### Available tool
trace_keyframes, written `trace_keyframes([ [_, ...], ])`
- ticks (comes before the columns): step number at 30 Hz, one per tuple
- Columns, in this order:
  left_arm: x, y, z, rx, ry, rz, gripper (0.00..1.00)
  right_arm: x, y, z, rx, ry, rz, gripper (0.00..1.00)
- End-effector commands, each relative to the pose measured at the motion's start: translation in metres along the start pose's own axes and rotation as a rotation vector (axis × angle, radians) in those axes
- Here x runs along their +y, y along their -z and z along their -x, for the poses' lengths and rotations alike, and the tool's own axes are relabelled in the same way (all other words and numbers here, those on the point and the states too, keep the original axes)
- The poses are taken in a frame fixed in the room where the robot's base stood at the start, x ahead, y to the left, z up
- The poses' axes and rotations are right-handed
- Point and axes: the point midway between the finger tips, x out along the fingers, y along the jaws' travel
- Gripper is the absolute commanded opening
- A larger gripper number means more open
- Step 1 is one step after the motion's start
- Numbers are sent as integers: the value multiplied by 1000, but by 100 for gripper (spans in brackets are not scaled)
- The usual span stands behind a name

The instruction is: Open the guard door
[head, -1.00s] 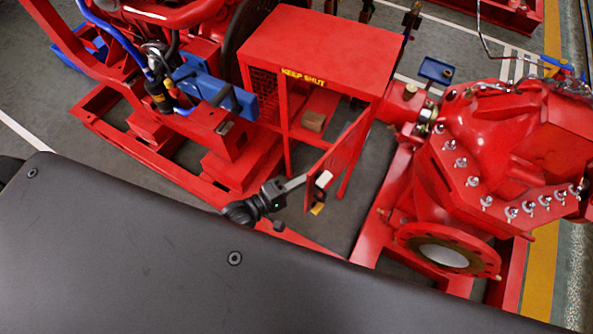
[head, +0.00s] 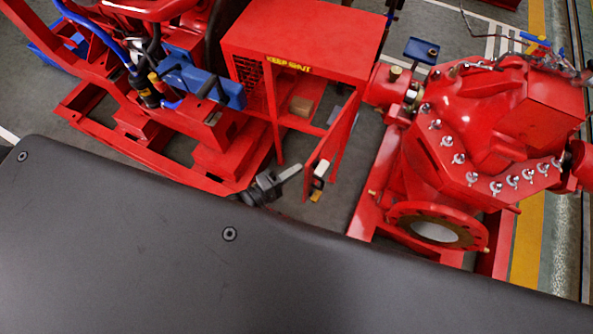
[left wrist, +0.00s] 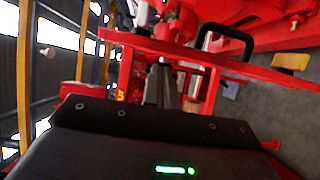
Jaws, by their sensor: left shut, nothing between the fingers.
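The guard door (head: 328,158) is a red panel on the red guard box (head: 300,38), which carries a yellow "KEEP SHUT" label (head: 288,65). The door stands swung out from the box's right side, and the opening shows. A white and black fitting (head: 321,169) and a yellow piece (head: 315,196) sit near its free edge. My left gripper (head: 298,169) is shut and empty, its tip just left of the door's free edge; I cannot tell whether it touches. In the left wrist view its fingers (left wrist: 163,85) point toward red framework. My right gripper is out of view.
A cardboard-coloured block (head: 301,106) lies inside the box. The red pump (head: 490,135) with its round flange (head: 437,230) stands to the right. A blue engine part (head: 200,80) is at left. Grey floor shows between the door and the pump.

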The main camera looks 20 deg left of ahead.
Motion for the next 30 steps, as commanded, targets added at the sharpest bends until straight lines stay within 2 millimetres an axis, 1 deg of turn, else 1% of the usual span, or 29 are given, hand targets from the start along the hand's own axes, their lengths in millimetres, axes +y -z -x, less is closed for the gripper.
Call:
trace_keyframes([
  [1,3,9,4,0,1,-5,0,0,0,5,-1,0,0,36],
  [4,3,28,13,-2,2,-5,0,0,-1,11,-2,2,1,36],
  [5,-1,23,22,-2,4,0,0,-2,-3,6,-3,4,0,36],
  [9,-2,17,54,-4,3,-2,0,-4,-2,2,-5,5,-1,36],
  [15,-1,12,90,-6,2,-1,0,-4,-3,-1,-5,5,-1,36],
  [18,0,11,101,-5,1,-1,0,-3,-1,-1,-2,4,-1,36],
  [21,0,10,107,-4,-1,-2,0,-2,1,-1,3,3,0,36],
  [30,1,10,109,-4,-1,-2,0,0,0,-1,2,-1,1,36],
])
